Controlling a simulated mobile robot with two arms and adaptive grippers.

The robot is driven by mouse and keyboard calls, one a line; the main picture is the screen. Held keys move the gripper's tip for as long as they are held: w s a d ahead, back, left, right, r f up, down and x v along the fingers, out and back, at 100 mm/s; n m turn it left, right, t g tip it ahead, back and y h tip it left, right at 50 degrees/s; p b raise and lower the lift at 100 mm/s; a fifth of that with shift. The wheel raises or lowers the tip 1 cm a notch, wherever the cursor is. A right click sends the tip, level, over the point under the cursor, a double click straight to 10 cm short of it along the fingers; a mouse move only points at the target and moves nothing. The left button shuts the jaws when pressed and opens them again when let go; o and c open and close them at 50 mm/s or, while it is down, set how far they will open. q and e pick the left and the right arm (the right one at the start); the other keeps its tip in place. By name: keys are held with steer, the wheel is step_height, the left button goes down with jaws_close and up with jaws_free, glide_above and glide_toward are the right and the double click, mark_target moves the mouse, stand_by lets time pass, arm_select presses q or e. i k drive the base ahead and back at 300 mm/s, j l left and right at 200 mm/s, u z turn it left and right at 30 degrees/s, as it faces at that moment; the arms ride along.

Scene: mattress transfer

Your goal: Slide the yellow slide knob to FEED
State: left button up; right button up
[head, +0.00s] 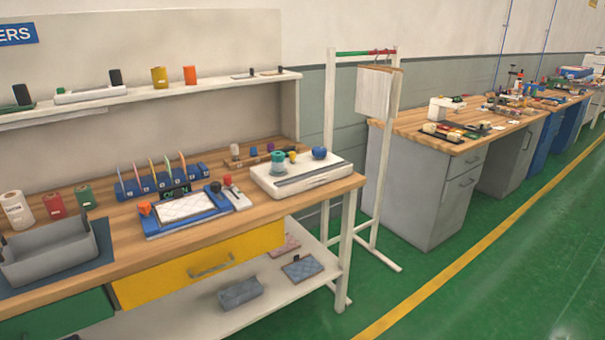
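A small yellow knob-like piece (292,156) shows at the back edge of a white flat device (335,174) on the right end of the near wooden bench. It is small, and I cannot tell for sure that it is the slide knob, or where along a track it stands. No FEED label is readable. A teal round knob or jar (278,163) and a blue round knob (319,153) are on the same device. A dark slot runs along the device's top. Neither of my grippers is in view.
Left of the device are a blue-framed tray with a white quilted pad (190,206), a blue rack with upright cards (160,184) and a grey bin (52,252). A shelf (200,87) hangs above. A rack (333,110) stands right of the bench; green floor is clear at right.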

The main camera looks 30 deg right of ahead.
mark_target(292, 154)
steer(key=i+l, duration=0.3)
steer(key=l, duration=0.15)
steer(key=i+l, duration=0.65)
steer(key=l, duration=0.3)
steer(key=i+l, duration=0.65)
steer(key=l, duration=0.25)
steer(key=i+u, duration=0.05)
